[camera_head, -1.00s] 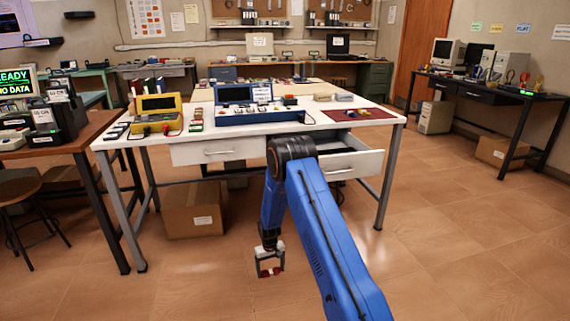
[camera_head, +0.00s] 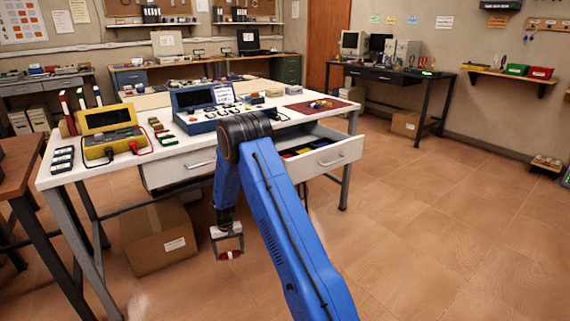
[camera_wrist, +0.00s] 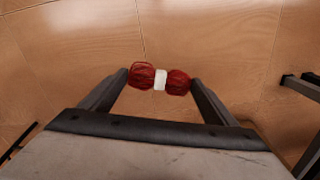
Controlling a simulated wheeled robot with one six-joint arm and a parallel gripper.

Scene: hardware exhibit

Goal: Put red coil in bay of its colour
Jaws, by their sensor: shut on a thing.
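My gripper (camera_head: 230,254) is shut on the red coil (camera_head: 231,255) and hangs low above the floor, in front of the white table. In the wrist view the red coil (camera_wrist: 143,75) has two red lobes with a white band in the middle, held between the fingertips. The right drawer (camera_head: 322,160) of the table is pulled open. Coloured compartments show inside it, with yellow, blue and red parts; my arm hides some of its left side.
The white table (camera_head: 75,172) carries a yellow instrument case (camera_head: 100,145), a blue case (camera_head: 200,121) and a dark red mat (camera_head: 335,109). A cardboard box (camera_head: 150,258) stands under its left side.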

